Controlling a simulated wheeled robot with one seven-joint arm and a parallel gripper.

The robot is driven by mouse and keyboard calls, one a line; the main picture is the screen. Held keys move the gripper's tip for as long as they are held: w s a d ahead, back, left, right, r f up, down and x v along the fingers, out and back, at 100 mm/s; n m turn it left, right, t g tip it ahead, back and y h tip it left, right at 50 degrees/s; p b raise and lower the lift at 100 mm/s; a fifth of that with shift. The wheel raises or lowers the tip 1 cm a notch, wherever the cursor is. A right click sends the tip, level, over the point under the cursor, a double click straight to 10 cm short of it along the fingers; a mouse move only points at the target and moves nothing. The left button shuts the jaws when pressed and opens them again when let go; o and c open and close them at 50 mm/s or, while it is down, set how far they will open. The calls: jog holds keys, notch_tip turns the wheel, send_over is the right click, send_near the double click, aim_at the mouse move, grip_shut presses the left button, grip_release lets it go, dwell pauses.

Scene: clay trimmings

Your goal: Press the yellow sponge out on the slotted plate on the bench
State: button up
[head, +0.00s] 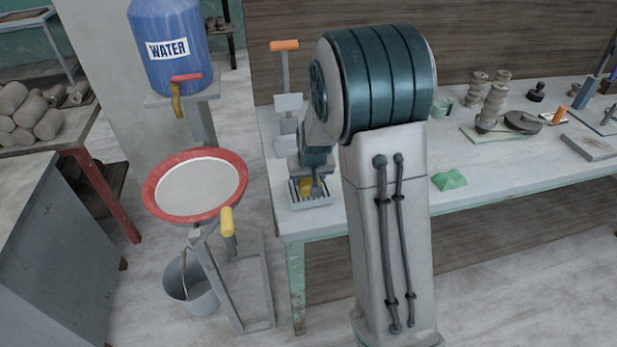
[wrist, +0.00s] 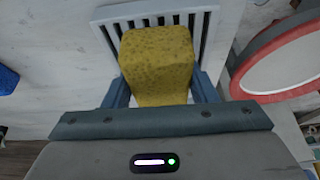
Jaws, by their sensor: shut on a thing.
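The yellow sponge (wrist: 157,62) is between the two blue-grey fingers of my gripper (wrist: 160,90) in the wrist view. My gripper is shut on it. The slotted plate (wrist: 208,20) is white with dark slots and shows behind the sponge. In the head view my gripper (head: 307,186) points down at the slotted plate (head: 312,204), which lies on the bench (head: 292,225) near its left end. Only a small part of the sponge (head: 306,185) shows there. I cannot tell whether the sponge touches the plate.
A red-rimmed basin (head: 195,184) with a yellow handle stands left of the bench, close to the plate. A blue water tank (head: 168,45) is behind it, and a bucket (head: 190,284) below. A green lump (head: 449,180) lies on the bench to the right. An orange-topped stand (head: 285,75) rises behind the plate.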

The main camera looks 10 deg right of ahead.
jog(key=shift+f+b, duration=0.6)
jog(key=shift+b, duration=0.1)
dwell(1.6)
jog(key=shift+r, duration=0.1)
jog(key=shift+r+p, duration=2.25)
jog(key=shift+r, duration=1.25)
jog(key=shift+f, duration=0.1)
